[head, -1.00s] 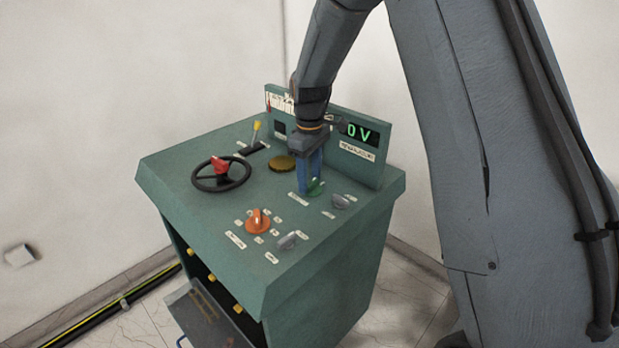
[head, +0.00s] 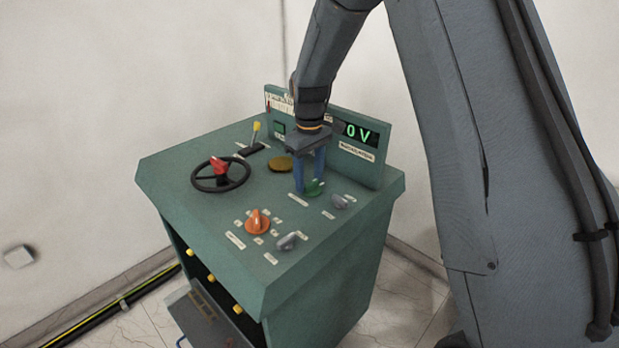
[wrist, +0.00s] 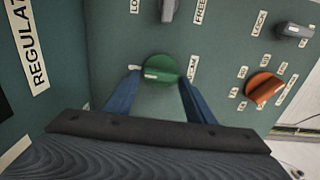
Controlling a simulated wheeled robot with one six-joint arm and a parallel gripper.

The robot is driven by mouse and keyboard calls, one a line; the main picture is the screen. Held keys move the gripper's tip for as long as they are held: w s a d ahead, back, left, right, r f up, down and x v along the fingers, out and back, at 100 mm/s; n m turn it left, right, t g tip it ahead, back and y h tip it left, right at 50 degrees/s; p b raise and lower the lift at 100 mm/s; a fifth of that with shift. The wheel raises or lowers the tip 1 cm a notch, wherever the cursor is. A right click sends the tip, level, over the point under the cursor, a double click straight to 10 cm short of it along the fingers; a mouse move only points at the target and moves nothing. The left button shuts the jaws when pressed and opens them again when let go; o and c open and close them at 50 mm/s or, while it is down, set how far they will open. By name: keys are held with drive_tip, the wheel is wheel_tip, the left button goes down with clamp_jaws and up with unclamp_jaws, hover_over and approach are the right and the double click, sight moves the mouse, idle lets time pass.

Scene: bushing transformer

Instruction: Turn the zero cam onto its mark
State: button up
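The zero cam appears to be the green knob (head: 313,186) on the sloping top of the green cabinet. In the wrist view the green knob (wrist: 160,68) has a pale mark on its left side, and a label ending in "CAM" lies beside it, partly covered by a finger. My gripper (head: 308,188) points down at the knob. In the wrist view my gripper's blue fingers (wrist: 160,84) are spread, one on each side of the knob's near edge. They look open, and I cannot tell whether either touches it.
An orange knob (head: 257,222) and two grey knobs, one near it (head: 287,242) and one to the right (head: 340,201), stand close by. A black handwheel (head: 221,174) and a yellow-tipped lever (head: 256,132) are farther left. The upright back panel (head: 372,167) has a display reading 0 V.

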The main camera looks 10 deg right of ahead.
drive_tip(key=shift+o, duration=1)
drive_tip(key=shift+r+b, duration=1.2)
drive_tip(key=shift+r, duration=2.7)
drive_tip(key=s+d+f+m, duration=0.1)
drive_tip(key=s, duration=0.3)
drive_tip(key=s+d+m, duration=0.1)
drive_tip(key=s, duration=0.3)
drive_tip(key=s+d+f+m, duration=0.1)
drive_tip(key=s+d, duration=0.1)
drive_tip(key=s, duration=0.2)
drive_tip(key=shift+s+f+m+t, duration=0.15)
drive_tip(key=shift+f+m+t, duration=0.15)
drive_tip(key=shift+t, duration=0.1)
drive_tip(key=s+d+f+m, duration=0.1)
drive_tip(key=s, duration=0.5)
drive_tip(key=s+d+f+m, duration=0.1)
drive_tip(key=s+f+m, duration=0.1)
drive_tip(key=s, duration=0.5)
drive_tip(key=shift+s+d+f+m+t, duration=0.2)
drive_tip(key=shift+d+f+m+t, duration=0.05)
drive_tip(key=shift+f+m+t, duration=0.05)
